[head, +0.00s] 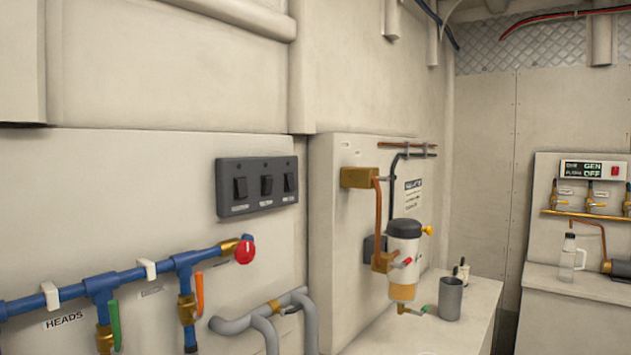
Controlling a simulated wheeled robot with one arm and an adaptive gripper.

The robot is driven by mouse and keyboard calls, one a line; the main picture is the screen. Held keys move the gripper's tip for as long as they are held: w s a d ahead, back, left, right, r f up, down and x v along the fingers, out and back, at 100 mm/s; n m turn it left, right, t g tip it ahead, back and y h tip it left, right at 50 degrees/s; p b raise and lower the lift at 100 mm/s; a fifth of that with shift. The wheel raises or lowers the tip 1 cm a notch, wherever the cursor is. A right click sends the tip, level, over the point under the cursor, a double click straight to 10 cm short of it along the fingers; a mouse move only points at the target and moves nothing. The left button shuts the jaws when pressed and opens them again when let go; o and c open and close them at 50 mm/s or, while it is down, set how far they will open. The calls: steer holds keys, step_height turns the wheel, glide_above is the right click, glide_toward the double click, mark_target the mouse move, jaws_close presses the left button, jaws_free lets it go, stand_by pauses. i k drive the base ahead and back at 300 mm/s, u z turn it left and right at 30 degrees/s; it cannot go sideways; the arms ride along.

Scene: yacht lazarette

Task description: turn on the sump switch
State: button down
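A dark grey switch panel (257,162) is mounted on the cream wall left of centre in the head view. It carries three black rocker switches in a row: a left one (240,188), a middle one (266,185) and a right one (289,182). A small label sits under each switch, too small to read, so I cannot tell which is the sump switch. Whether each rocker is on or off cannot be told. My gripper is not in view.
Blue pipes (135,275) with a red knob (244,252), a green lever (115,325) and an orange lever (199,294) run below the panel. Grey hoses (235,325) stand lower right. A filter unit (404,245) and a grey cup (450,298) are further right. Space before the panel looks clear.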

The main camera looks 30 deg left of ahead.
mark_target(268, 180)
steer(key=i, duration=1)
steer(key=u, duration=3.35)
